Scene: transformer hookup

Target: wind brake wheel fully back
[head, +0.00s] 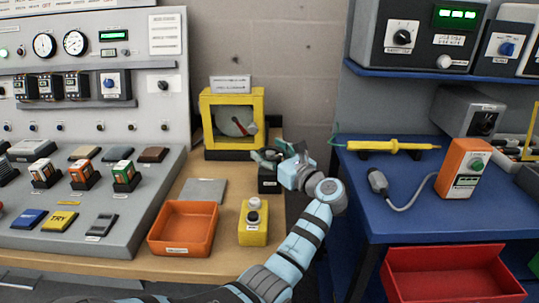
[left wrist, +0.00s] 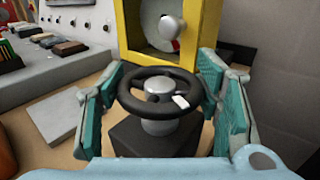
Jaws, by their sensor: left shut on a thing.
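The brake wheel (left wrist: 136,103) is a black hand wheel with a grey hub and a small white mark on its right side, in the left wrist view. It sits on a dark block, whose base (head: 269,184) shows in the head view below my gripper. My left gripper (head: 277,156) is at the wheel from above. In the head view the gripper hides most of the wheel. My right gripper is out of view.
Behind the wheel stands a yellow frame (head: 205,128) with a grey disc and red-tipped pointer. An orange tray (head: 180,247) and a yellow button box (head: 253,236) are in front. A blue bench (head: 400,200) with a yellow probe (head: 395,147) is at right.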

